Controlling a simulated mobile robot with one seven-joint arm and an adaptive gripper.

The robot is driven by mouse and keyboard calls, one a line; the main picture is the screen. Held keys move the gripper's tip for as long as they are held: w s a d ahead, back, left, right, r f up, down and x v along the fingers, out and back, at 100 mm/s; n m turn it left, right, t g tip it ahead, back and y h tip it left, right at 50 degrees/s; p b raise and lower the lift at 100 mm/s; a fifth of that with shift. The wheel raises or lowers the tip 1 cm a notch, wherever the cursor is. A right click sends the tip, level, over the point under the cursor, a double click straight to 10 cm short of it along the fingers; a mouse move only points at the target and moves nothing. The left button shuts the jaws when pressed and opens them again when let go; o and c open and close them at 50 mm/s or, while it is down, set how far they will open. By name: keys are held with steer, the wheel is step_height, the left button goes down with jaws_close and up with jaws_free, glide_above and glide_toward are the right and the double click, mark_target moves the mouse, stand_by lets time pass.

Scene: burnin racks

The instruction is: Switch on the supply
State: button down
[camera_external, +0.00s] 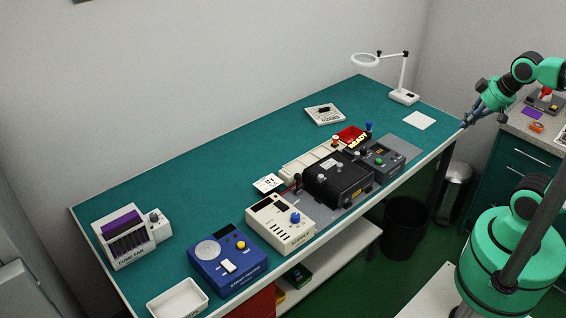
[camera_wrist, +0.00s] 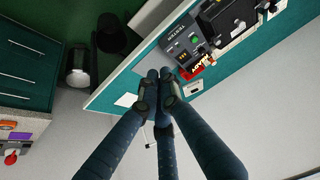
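A cream box (camera_external: 281,222) with a dark display and a blue knob stands on the green bench, left of the black fixture; it looks like the supply, but its label is too small to read surely. A blue box (camera_external: 227,259) with a white rocker switch and a yellow knob stands left of it. I cannot tell any switch's state. My gripper (camera_external: 466,123) is beyond the bench's right end, far from both boxes. In the wrist view my gripper (camera_wrist: 160,76) has its dark fingers drawn together at the tips, with nothing seen between them.
A black fixture (camera_external: 338,180), a grey control box (camera_external: 380,157) and a red "READY" part (camera_external: 352,134) stand between my gripper and the cream box. A magnifier lamp (camera_external: 403,95) stands at the bench's far right.

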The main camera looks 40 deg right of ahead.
steer(key=w+a+r+n+g+p, duration=0.1)
steer(key=w+a+r+n+p, duration=0.1)
steer(key=w+a+r, duration=0.35)
steer(key=w+a+r+n+g+p, duration=0.1)
steer(key=w+a+r+n+p, duration=0.15)
steer(key=w, duration=0.55)
steer(key=w+a+n+g+y+p, duration=0.15)
steer(key=w+a+n+p, duration=0.3)
steer(key=w+a, duration=0.8)
steer(key=n+g+h+p, duration=0.2)
steer(key=n+g+p, duration=0.2)
steer(key=n+p, duration=0.4)
glide_above(283, 207)
steer(key=w, duration=0.2)
step_height(283, 207, down, 18)
steer(key=n, duration=0.1)
steer(key=shift+b, duration=0.4)
steer(key=shift+f+t+y, duration=0.1)
steer(key=shift+t+y, duration=0.15)
steer(key=f, duration=0.4)
steer(key=s+f, duration=0.1)
steer(key=f, duration=0.8)
steer(key=shift+s+f+b, duration=0.25)
steer(key=shift+s+b, duration=0.05)
steer(key=shift+s, duration=0.05)
